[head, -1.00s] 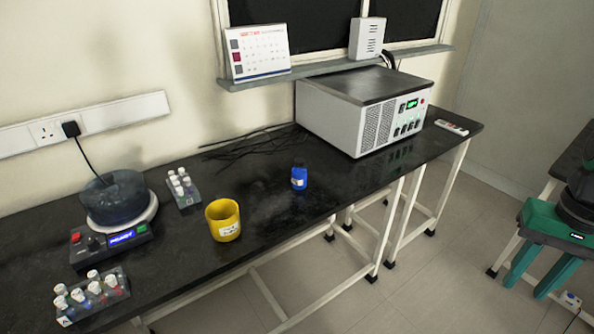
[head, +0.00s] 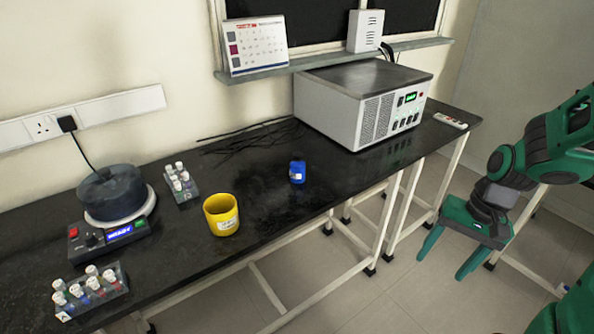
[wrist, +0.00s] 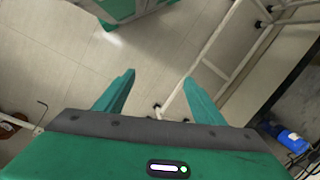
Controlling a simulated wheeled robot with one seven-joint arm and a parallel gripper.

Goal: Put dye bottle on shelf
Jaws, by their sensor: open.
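The blue dye bottle (head: 297,172) stands on the black bench, right of the yellow cup, in the head view. A blue object that looks like the bottle (wrist: 288,138) shows at the right edge of the wrist view. The shelf (head: 330,60) runs along the wall under the window, with a calendar and a white box on it. My gripper (head: 446,264) is at the right in the head view, off the bench's front side and well apart from the bottle.
A yellow cup (head: 222,214) stands left of the bottle. A large grey instrument (head: 360,102) sits behind it to the right. Vial racks (head: 92,292) and a stirrer with a dark bowl (head: 112,194) are at the left. Black cables (head: 250,138) lie at the back. White legs stand below the bench.

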